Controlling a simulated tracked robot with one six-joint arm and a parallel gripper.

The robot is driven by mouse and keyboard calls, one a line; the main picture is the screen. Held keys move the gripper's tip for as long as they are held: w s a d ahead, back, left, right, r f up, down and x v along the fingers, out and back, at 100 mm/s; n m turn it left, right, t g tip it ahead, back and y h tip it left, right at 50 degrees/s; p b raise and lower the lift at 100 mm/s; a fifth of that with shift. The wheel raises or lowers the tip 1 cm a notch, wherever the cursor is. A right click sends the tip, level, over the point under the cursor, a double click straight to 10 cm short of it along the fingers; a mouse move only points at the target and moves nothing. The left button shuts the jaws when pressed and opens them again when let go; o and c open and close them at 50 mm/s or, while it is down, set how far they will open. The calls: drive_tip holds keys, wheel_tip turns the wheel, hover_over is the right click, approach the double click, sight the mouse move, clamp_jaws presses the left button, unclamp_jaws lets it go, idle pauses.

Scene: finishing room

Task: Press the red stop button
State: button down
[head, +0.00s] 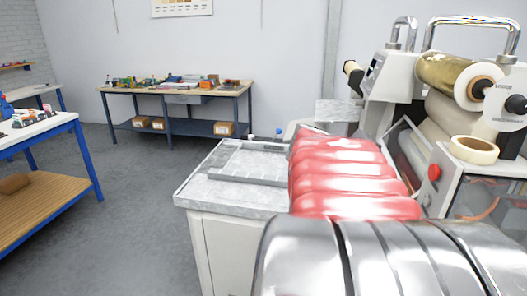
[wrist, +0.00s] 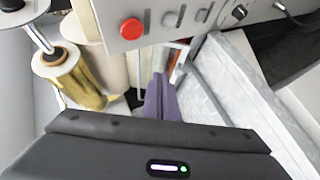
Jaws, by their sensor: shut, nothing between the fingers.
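The red stop button (head: 434,172) is a round red knob on the white side panel of the laminating machine (head: 396,100), at the right of the head view. In the wrist view the red stop button (wrist: 131,28) sits at the upper left end of a pale control panel (wrist: 190,22), in clear sight. My gripper (wrist: 161,80) shows in the wrist view as purple fingers close together, shut and empty. Its tips are below and a little right of the button in that picture, apart from it. My arm hides part of the machine's front in the head view.
A roll of tape (head: 474,150) and a gold roll (head: 450,75) are on the machine near the button. A grey-topped cabinet (head: 225,180) stands left of it. A workbench (head: 175,90) with small items is at the back wall; open floor (head: 135,185) lies between.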

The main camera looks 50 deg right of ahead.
drive_tip(key=s+d, duration=0.4)
drive_tip(key=s, duration=0.3)
drive_tip(key=shift+s+d, duration=0.2)
drive_tip(key=shift+s, duration=0.1)
idle(0.3)
drive_tip(key=shift+s+d, duration=0.4)
drive_tip(key=shift+s, duration=0.25)
idle(3.0)
drive_tip(key=shift+w, duration=0.1)
drive_tip(key=shift+w+a, duration=0.4)
drive_tip(key=shift+w, duration=0.2)
drive_tip(key=shift+w, duration=0.1)
drive_tip(key=shift+w+a, duration=0.45)
drive_tip(key=shift+w, duration=0.25)
drive_tip(key=shift+w+a, duration=0.4)
drive_tip(key=shift+w, duration=0.25)
drive_tip(key=shift+w+a, duration=0.45)
drive_tip(key=shift+w, duration=0.25)
